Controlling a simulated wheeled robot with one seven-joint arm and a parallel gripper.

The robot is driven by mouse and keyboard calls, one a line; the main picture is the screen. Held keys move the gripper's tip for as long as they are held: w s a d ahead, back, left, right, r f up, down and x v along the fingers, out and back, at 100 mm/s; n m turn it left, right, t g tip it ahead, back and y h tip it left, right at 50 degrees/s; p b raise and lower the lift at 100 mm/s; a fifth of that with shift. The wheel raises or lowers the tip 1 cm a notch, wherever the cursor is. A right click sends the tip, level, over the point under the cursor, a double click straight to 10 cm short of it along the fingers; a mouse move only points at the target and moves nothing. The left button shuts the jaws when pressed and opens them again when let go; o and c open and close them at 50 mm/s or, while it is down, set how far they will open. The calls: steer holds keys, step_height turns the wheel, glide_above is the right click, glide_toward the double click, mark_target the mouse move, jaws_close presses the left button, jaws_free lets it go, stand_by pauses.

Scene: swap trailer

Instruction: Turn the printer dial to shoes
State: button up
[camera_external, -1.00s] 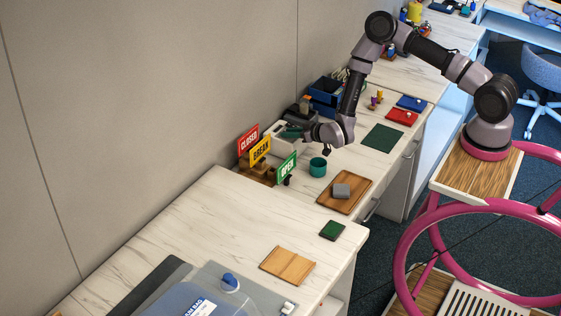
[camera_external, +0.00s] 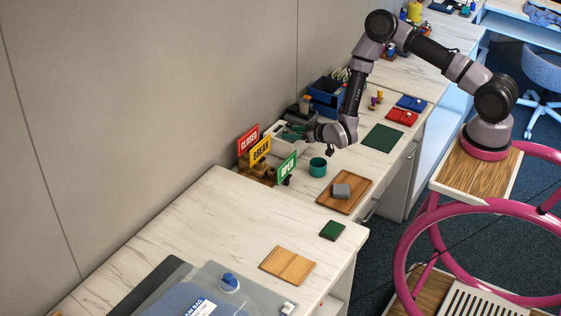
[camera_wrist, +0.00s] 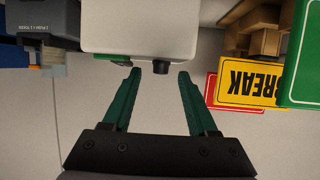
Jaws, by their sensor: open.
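The printer (camera_wrist: 140,27) is a white box at the top of the wrist view. A small dark dial (camera_wrist: 160,67) sticks out at its lower edge. My gripper (camera_wrist: 158,72) is open, with its two green fingers apart and the dial showing between their tips. I cannot tell how deep the dial sits between them, and no contact shows. The dial's markings are not visible. In the external view the white printer (camera_external: 278,128) stands by the wall, partly hidden by my gripper (camera_external: 292,132).
Red, yellow and green signs stand close by: CLOSED (camera_external: 247,139), BREAK (camera_external: 260,150) and OPEN (camera_external: 287,166). A teal cup (camera_external: 317,168) stands in front of my wrist. A blue bin (camera_external: 326,98) is behind the printer.

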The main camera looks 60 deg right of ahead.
steer(key=v, duration=0.9)
steer(key=shift+s, duration=0.15)
steer(key=shift+r, duration=0.1)
